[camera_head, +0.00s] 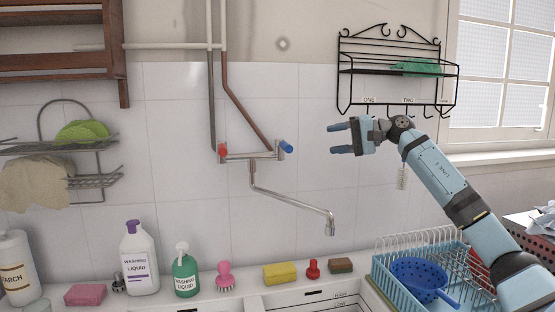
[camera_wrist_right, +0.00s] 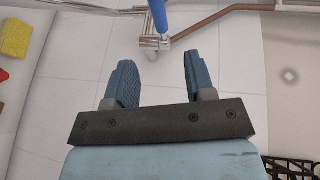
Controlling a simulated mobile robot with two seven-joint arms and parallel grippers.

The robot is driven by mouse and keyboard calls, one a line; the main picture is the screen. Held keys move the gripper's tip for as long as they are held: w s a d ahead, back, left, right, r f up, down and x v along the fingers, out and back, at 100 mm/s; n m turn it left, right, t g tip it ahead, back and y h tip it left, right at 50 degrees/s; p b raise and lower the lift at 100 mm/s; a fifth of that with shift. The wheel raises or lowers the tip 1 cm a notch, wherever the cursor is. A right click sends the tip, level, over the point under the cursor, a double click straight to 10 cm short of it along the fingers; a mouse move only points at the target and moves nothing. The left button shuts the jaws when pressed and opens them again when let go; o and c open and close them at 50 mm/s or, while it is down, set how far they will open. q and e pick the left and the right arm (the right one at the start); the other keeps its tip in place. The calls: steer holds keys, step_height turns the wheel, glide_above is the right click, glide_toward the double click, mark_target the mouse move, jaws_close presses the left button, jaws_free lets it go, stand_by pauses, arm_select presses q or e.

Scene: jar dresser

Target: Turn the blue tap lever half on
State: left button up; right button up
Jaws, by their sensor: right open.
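The blue tap lever (camera_head: 286,146) sticks out at the right end of the wall-mounted mixer tap (camera_head: 252,156). A red lever (camera_head: 222,150) is at the tap's left end, and the chrome spout (camera_head: 300,198) hangs down to the right. My right gripper (camera_head: 338,139) is open and empty, to the right of the blue lever and apart from it, its fingers pointing left towards it. In the right wrist view the blue lever (camera_wrist_right: 160,15) is at the top, beyond and between the open fingertips (camera_wrist_right: 158,72). My left gripper is not in view.
A black wire rack (camera_head: 395,72) with hooks hangs on the wall above my right gripper. Below are a blue dish rack (camera_head: 400,290) with a blue colander (camera_head: 420,275), bottles (camera_head: 139,258), sponges (camera_head: 280,273) and a pink brush (camera_head: 225,276). The wall between gripper and lever is clear.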

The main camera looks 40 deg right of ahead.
mark_target(285, 147)
steer(key=p+x, duration=0.4)
steer(key=x, duration=0.9)
steer(key=shift+p, duration=0.3)
steer(key=shift+w+a+f, duration=0.2)
steer(key=shift+w+a, duration=0.15)
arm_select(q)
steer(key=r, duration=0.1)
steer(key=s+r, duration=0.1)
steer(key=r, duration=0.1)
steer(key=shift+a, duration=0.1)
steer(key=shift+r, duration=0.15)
arm_select(e)
steer(key=shift+c, duration=1.3)
jaws_close()
